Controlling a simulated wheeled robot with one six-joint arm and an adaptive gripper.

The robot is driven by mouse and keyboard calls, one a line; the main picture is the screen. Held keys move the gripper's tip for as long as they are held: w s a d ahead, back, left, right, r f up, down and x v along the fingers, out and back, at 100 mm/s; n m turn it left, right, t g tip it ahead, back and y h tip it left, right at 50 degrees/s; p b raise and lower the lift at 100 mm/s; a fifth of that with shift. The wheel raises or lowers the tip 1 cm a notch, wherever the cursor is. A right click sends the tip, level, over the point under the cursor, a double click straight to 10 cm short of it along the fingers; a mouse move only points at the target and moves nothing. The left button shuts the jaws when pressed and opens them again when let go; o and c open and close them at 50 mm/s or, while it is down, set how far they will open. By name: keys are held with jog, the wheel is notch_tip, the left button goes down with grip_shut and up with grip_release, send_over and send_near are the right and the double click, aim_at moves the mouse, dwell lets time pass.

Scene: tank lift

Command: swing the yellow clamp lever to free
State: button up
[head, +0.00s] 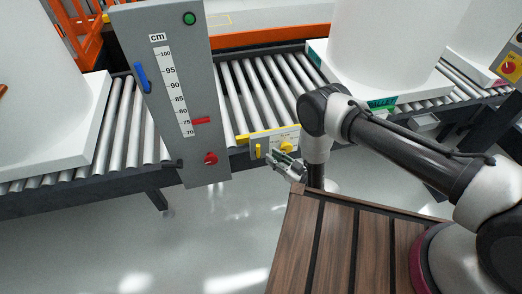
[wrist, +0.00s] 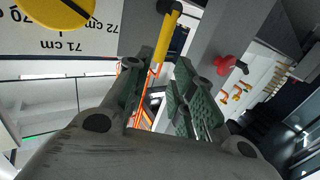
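The yellow clamp lever (head: 258,150) is on a small pale panel (head: 270,139) at the conveyor's front edge, left of a round yellow knob (head: 287,147). In the wrist view the lever (wrist: 168,38) is a yellow bar with its free end near my fingertips. My gripper (head: 277,156) is just in front of the panel. In the wrist view its two green-padded fingers (wrist: 158,68) are apart, with a gap between them. The lever end lines up with that gap; I cannot tell whether the fingers touch it. The yellow knob (wrist: 58,10) shows beside markings of 71 cm and 72 cm.
A grey column (head: 180,95) with a cm scale, red pointer, blue handle (head: 142,78) and red knob (head: 210,158) stands left of the panel. White tanks (head: 385,40) rest on the roller conveyor (head: 250,85). A wooden slatted top (head: 335,235) lies below my arm.

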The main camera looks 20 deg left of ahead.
send_over(260, 157)
jog(key=shift+d, duration=0.1)
jog(key=shift+c, duration=0.3)
grip_shut()
